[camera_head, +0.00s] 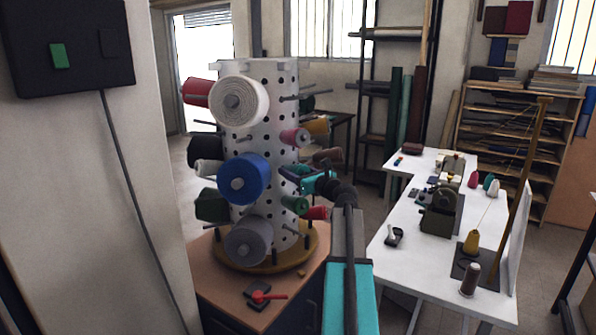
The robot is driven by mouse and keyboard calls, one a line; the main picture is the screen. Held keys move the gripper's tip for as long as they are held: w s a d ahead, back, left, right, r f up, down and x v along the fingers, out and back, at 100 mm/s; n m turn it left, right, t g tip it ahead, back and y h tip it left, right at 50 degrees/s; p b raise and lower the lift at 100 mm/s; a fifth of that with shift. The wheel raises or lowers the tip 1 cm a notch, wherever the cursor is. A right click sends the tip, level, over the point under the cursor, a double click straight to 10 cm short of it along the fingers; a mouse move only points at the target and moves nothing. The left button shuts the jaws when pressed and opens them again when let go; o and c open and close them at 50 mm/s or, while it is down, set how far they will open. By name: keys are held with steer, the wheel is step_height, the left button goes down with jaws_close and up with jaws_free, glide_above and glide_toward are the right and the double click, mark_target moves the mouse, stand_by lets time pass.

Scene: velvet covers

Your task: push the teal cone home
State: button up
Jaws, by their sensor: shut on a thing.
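A white pegged drum (270,90) stands on a round wooden base and carries several cones of thread on its pegs. My gripper (302,177) is at the drum's right side, at about mid height, between the pink cone (294,137) and the green cone (294,204). It is shut on a small dark teal thing, which looks like the teal cone (289,173), close to the drum's face. The gripper hides part of it. I cannot tell how far it sits on a peg.
A blue cone (243,178) and a brown cone (327,156) flank the gripper. Bare pegs stick out at right. A red-handled tool (266,296) lies on the cabinet (213,298). A white worktable (400,230) with machines stands right.

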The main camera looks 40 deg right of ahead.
steer(key=shift+w, duration=0.35)
steer(key=o, duration=1.2)
steer(key=shift+c, duration=0.2)
steer(key=shift+s+f, duration=0.1)
steer(key=shift+s, duration=0.05)
steer(key=s+a+b, duration=0.1)
steer(key=s+b, duration=0.2)
steer(key=s, duration=1)
steer(key=shift+s+a, duration=0.2)
steer(key=shift+s, duration=0.05)
